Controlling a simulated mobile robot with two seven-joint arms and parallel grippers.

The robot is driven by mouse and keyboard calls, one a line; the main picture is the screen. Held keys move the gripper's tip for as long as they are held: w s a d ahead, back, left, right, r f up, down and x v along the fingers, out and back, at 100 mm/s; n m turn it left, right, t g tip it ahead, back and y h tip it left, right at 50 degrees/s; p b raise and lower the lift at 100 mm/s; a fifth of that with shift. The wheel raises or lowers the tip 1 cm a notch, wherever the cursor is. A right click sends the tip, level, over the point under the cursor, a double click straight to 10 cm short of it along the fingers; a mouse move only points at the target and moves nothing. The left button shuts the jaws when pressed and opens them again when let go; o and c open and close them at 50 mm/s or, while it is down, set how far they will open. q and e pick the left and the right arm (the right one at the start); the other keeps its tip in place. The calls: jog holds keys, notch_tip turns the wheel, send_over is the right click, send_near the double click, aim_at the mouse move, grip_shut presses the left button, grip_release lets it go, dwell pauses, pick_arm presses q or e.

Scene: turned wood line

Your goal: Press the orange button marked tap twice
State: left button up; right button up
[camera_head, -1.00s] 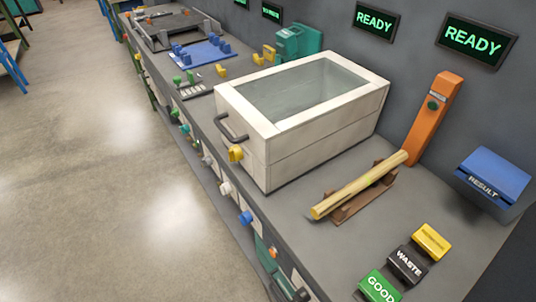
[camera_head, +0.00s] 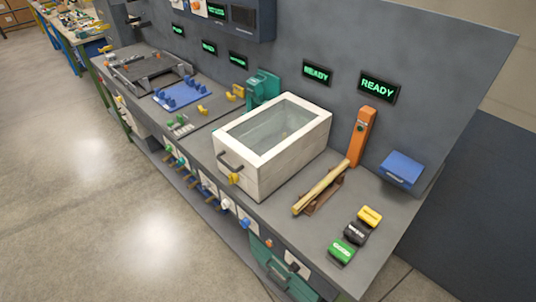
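A small orange button (camera_head: 268,242) shows on the front face of the bench, low and right of the white box. Its marking is too small to read, so I cannot tell whether it says tap. A blue knob (camera_head: 244,223) and a white knob (camera_head: 226,204) sit to its left along the same front face. Neither of my grippers is in view.
The bench (camera_head: 275,212) carries a white glass-topped box (camera_head: 250,170), a wooden rod (camera_head: 318,190) on a brown rest, an orange post (camera_head: 360,137), and green (camera_head: 342,251), black and yellow blocks. A blue block (camera_head: 402,168) is at right. The floor (camera_head: 130,230) in front is clear.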

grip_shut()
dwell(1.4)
